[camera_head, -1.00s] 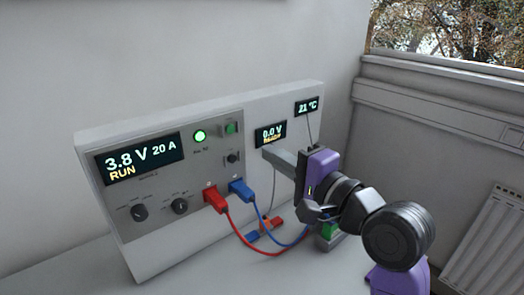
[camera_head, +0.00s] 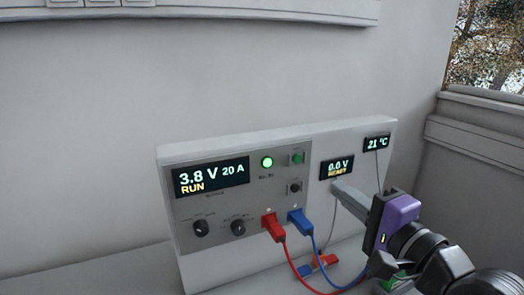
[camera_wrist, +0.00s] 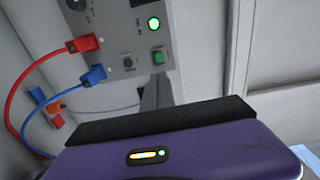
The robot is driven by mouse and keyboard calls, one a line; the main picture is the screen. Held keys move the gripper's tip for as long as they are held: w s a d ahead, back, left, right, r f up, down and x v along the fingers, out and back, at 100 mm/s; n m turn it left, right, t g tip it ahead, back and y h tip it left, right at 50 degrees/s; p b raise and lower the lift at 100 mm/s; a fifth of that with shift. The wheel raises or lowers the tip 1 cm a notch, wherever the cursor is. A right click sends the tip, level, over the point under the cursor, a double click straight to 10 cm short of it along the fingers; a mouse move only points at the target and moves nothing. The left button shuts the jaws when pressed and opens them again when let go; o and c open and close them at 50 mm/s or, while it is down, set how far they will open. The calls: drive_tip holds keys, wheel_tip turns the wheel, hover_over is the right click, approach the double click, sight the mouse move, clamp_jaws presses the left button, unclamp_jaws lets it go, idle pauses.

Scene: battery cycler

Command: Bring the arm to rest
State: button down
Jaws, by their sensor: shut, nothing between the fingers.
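My gripper (camera_head: 341,189) has a purple body and long grey fingers. The fingers are shut and empty. They point left towards the right part of the cycler panel (camera_head: 255,255), just under the small "0.0 V READY" display (camera_head: 337,168). I cannot tell if the fingertips touch the panel. In the wrist view the purple gripper body (camera_wrist: 190,150) fills the bottom, and the grey fingers (camera_wrist: 152,95) show only partly beyond its black edge. My arm reaches in from the lower right.
The main display (camera_head: 211,177) reads 3.8 V, 20 A, RUN, beside a lit green lamp (camera_head: 267,162). A red plug (camera_head: 272,227) and a blue plug (camera_head: 300,222) sit in the panel. Their cables loop down close to my arm. Red and blue clips (camera_head: 320,264) lie below.

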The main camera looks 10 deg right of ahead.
drive_tip(key=s+d+r+n+t+h, duration=0.1)
drive_tip(key=d+r+n+t+h, duration=0.2)
drive_tip(key=d, duration=0.1)
drive_tip(key=s+f+n+h, duration=0.1)
drive_tip(key=s+f+h, duration=0.1)
drive_tip(key=s+f, duration=0.15)
drive_tip(key=s+a+f+n+g, duration=0.1)
drive_tip(key=s+f+n+g, duration=0.1)
drive_tip(key=s+f, duration=0.6)
drive_tip(key=s+a+f+n+g, duration=0.1)
drive_tip(key=s+f+n, duration=0.4)
drive_tip(key=s, duration=1)
drive_tip(key=s+a+f+n+g, duration=0.2)
drive_tip(key=s+f+n, duration=0.1)
drive_tip(key=s+f, duration=0.8)
drive_tip(key=shift+s+a+f+g, duration=0.3)
drive_tip(key=shift+a+f, duration=0.1)
drive_tip(key=shift+f, duration=0.05)
idle(2.5)
